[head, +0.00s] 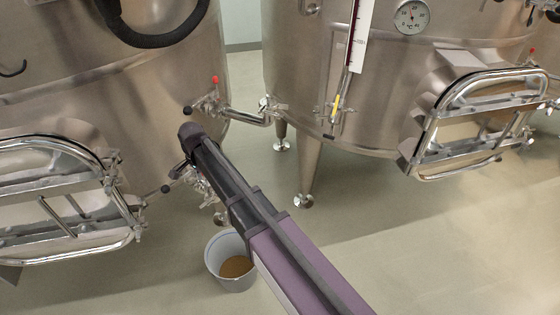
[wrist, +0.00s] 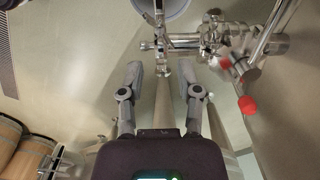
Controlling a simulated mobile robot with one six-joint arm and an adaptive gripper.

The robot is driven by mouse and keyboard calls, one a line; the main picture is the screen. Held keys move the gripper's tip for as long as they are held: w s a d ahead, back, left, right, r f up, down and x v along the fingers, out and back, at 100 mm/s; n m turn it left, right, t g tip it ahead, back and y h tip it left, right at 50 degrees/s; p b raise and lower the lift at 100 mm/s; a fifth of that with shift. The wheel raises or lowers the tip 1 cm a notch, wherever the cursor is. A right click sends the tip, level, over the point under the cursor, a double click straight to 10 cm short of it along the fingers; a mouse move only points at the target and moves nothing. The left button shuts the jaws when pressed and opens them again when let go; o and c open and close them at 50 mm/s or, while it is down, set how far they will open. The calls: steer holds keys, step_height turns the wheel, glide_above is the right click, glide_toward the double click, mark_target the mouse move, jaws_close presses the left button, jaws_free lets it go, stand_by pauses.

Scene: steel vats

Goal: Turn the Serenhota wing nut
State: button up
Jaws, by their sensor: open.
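My gripper (wrist: 161,76) is open in the wrist view, with its two grey fingers spread apart. A shiny metal pipe fitting (wrist: 183,42) runs across the picture just beyond the fingertips. A small metal part (wrist: 160,68), perhaps the wing nut, hangs from the fitting near the gap between the fingertips. I cannot tell whether it lies between them or beyond them, and no contact shows. No Serenhota label is readable. In the head view my arm reaches the lower valve fittings of the left vat (head: 150,95), and it hides the gripper's work point.
Red valve knobs (wrist: 247,104) are close on the right in the wrist view. A bucket (head: 232,283) with brown liquid stands on the floor under the left vat's fittings. A second vat (head: 290,70) stands behind. Open hatch doors (head: 485,115) jut out. Barrels (wrist: 30,150) show lower left.

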steer(key=shift+r+p, duration=3.4)
steer(key=shift+r, duration=0.35)
steer(key=s+d+m, duration=0.1)
steer(key=s+d, duration=0.2)
steer(key=d, duration=2.2)
steer(key=shift+s+r+m+p, duration=0.2)
steer(key=shift+r+m+p, duration=0.2)
steer(key=shift+d, duration=0.1)
steer(key=shift+d, duration=0.15)
steer(key=s+d+n, duration=0.4)
steer(key=d, duration=0.3)
steer(key=s+d+n, duration=0.4)
steer(key=d+n, duration=0.1)
steer(key=d, duration=0.3)
steer(key=shift+s, duration=0.3)
